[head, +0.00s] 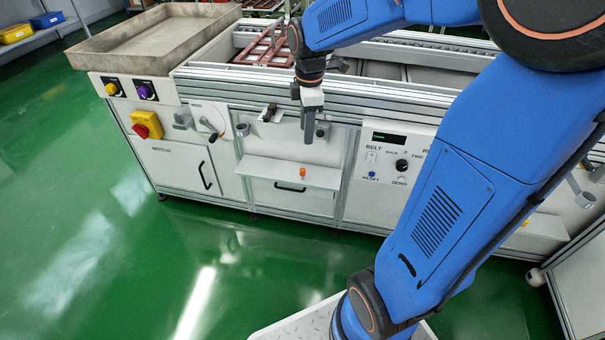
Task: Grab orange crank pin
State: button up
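A small orange pin (302,173) stands upright on the white ledge (262,168) that juts from the front of the conveyor cabinet. I take it to be the orange crank pin. My gripper (309,132) points down in front of the cabinet, above the pin and apart from it. Its fingers show almost edge-on as one grey shape, so the gap between them is hidden. I see nothing held at the fingertips.
A control panel (392,165) with a display and knobs is right of the ledge. A brown rack (268,50) lies on the conveyor. Green floor in front is clear.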

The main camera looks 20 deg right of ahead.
jog(key=w+f+n, duration=0.4)
jog(key=w, duration=0.1)
send_over(302, 170)
jog(key=shift+g, duration=0.4)
notch_tip(302, 170, down, 12)
jog(key=shift+s+a+r, duration=0.1)
jog(key=shift+a, duration=0.05)
jog(key=shift+d+f, duration=0.2)
jog(key=shift+f, duration=2.45)
grip_shut()
